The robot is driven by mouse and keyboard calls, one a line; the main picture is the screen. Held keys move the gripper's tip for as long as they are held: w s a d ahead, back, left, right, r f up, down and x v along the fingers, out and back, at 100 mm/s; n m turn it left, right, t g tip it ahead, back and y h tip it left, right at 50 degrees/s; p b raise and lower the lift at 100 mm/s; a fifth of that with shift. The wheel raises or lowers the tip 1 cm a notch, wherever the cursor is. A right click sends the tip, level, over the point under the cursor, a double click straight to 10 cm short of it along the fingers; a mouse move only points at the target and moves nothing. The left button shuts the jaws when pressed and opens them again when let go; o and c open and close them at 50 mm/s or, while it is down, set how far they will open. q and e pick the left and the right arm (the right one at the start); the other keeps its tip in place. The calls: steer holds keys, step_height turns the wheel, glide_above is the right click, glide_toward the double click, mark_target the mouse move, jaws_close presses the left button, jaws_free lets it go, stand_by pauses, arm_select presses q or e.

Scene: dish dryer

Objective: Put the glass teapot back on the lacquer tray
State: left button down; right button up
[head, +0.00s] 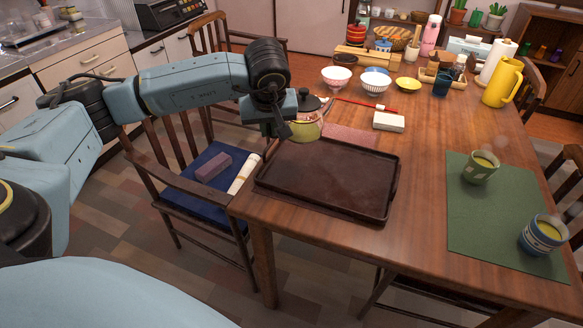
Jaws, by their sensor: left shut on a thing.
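The glass teapot (309,128), with yellow-green tea inside and a dark lid, is at the far left of the table, just behind the lacquer tray. My left gripper (289,128) is shut on its left side and partly hides it. The teapot looks upright; I cannot tell whether it touches the table. The lacquer tray (328,180) is dark brown, rectangular and empty, and lies at the table's front left edge. My right gripper is not in view.
A pinkish cloth (352,136) and a white box (388,122) lie behind the tray. Bowls (336,78) stand farther back. Two tea cups (481,168) stand on a green mat (465,225) at right. The wood between tray and mat is clear. A chair (210,180) stands left.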

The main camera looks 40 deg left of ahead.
arm_select(q)
step_height(320, 180, down, 8)
steer(key=shift+f+b, duration=0.25)
steer(key=shift+b, duration=0.85)
steer(key=shift+f, duration=0.2)
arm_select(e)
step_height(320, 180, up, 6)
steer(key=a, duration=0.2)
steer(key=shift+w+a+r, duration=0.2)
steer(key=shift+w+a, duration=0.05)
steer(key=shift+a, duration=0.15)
arm_select(q)
steer(key=shift+f, duration=0.1)
steer(key=c, duration=1.5)
jaws_free()
steer(key=shift+f, duration=0.1)
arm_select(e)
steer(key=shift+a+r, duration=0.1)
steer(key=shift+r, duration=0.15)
arm_select(q)
steer(key=p+v, duration=0.3)
steer(key=v, duration=0.9)
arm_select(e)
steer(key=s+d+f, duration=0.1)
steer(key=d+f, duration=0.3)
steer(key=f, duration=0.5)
